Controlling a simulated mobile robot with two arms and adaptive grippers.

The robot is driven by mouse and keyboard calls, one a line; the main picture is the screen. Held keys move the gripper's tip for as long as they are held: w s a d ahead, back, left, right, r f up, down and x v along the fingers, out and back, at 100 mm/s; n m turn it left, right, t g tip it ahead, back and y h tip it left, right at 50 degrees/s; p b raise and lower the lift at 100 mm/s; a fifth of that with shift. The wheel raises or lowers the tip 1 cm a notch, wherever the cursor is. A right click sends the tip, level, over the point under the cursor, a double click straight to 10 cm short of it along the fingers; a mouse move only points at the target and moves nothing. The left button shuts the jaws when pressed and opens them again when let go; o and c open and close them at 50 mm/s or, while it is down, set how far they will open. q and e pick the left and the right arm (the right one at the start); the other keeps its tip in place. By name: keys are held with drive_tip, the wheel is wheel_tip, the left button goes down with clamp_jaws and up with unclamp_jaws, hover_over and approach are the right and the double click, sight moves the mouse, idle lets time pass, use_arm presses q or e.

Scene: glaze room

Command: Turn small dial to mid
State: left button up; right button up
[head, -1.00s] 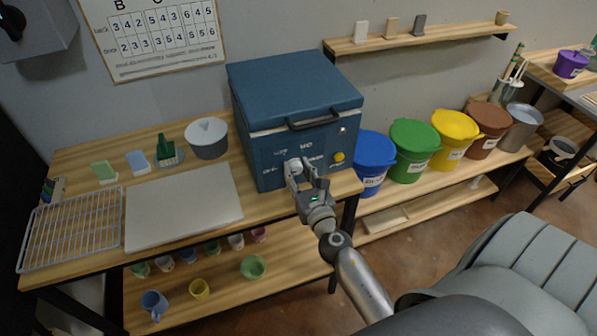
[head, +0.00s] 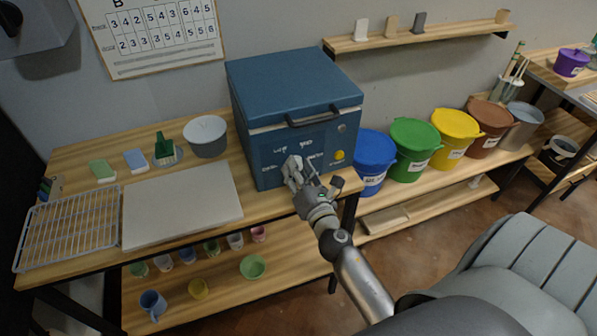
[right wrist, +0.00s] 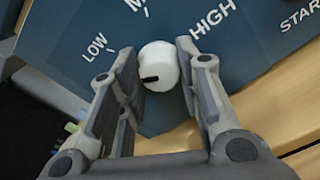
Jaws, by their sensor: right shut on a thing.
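The small dial (right wrist: 161,66) is a white round knob with a dark mark, on the blue front of the kiln (head: 295,95). In the right wrist view the mark points to the lower left, below the word LOW. LOW, part of MID and HIGH are printed around the dial. My right gripper (right wrist: 158,62) has its fingers on both sides of the dial and is shut on it. In the head view my right gripper (head: 294,168) is at the lower front of the kiln and hides the dial. My left gripper is not in view.
A yellow button (head: 339,155) is right of the dial. The kiln's black handle (head: 313,117) juts out above. A pale board (head: 182,205) and a wire rack (head: 68,228) lie left on the bench. Coloured buckets (head: 413,143) stand to the right.

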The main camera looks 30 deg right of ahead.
drive_tip(key=shift+w+d+r+m+p, duration=0.1)
drive_tip(key=shift+r+m, duration=0.05)
drive_tip(key=shift+m, duration=2.75)
drive_tip(key=shift+s+a+r+m+p, duration=0.1)
drive_tip(key=shift+m+p, duration=0.05)
drive_tip(key=shift+m, duration=2.75)
drive_tip(key=shift+w+d+r+m+p, duration=0.1)
drive_tip(key=shift+r+m, duration=0.05)
drive_tip(key=shift+m, duration=2.75)
drive_tip(key=o, duration=1.1)
drive_tip(key=shift+c, duration=0.2)
drive_tip(key=shift+w+f, duration=0.15)
drive_tip(key=shift+f, duration=0.15)
drive_tip(key=shift+s+f, duration=0.1)
drive_tip(key=shift+s, duration=0.35)
drive_tip(key=v, duration=0.6)
drive_tip(key=shift+s+a, duration=0.2)
drive_tip(key=shift+a, duration=0.05)
